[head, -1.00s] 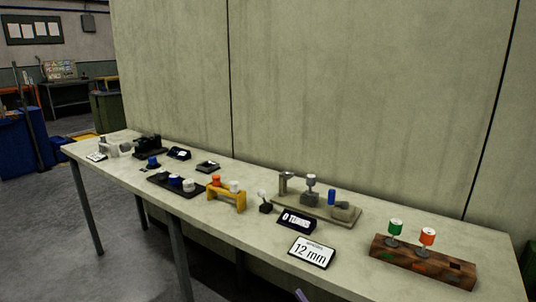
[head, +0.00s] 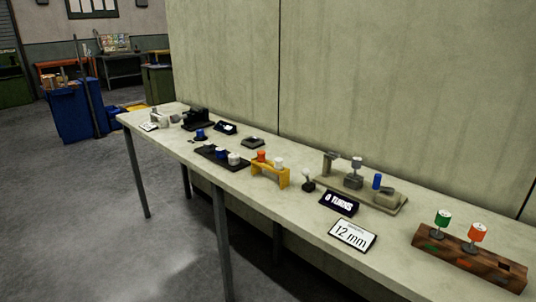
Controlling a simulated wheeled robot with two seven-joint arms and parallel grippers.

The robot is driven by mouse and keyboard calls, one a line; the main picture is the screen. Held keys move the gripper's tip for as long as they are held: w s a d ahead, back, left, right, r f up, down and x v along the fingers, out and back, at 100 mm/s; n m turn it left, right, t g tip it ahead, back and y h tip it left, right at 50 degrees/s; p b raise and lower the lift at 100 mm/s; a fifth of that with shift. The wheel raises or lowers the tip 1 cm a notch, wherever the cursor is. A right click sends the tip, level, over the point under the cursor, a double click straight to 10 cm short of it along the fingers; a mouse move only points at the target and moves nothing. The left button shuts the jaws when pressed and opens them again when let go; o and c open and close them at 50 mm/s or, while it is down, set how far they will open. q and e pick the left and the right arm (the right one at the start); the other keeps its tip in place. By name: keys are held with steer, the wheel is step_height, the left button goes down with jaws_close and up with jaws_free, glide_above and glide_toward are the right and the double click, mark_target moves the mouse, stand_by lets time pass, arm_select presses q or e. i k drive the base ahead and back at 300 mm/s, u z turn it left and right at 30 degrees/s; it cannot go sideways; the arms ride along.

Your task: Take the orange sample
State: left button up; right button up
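Two orange things show on the long table (head: 300,222). One orange spool-like piece (head: 477,232) stands upright on a small stem on the brown wooden block (head: 450,256) at the right, beside a green one (head: 442,218). A smaller orange piece (head: 262,156) sits on the yellow stand (head: 270,176) near the middle, beside a white piece (head: 279,163). I cannot tell which is the sample. Neither of my grippers is in view.
A "12 mm" sign (head: 352,236) and an "8 TURNS" display (head: 339,204) stand left of the wooden block. A beige fixture (head: 388,200) with a blue piece (head: 377,181) is behind them. A wall backs the table; open floor (head: 80,230) lies left.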

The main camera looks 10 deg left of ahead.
mark_target(260, 153)
steer(key=u, duration=0.2)
steer(key=k, duration=0.45)
steer(key=u, duration=1.5)
steer(key=i, duration=1.05)
steer(key=z, duration=0.95)
steer(key=i, duration=0.6)
steer(key=z, duration=0.75)
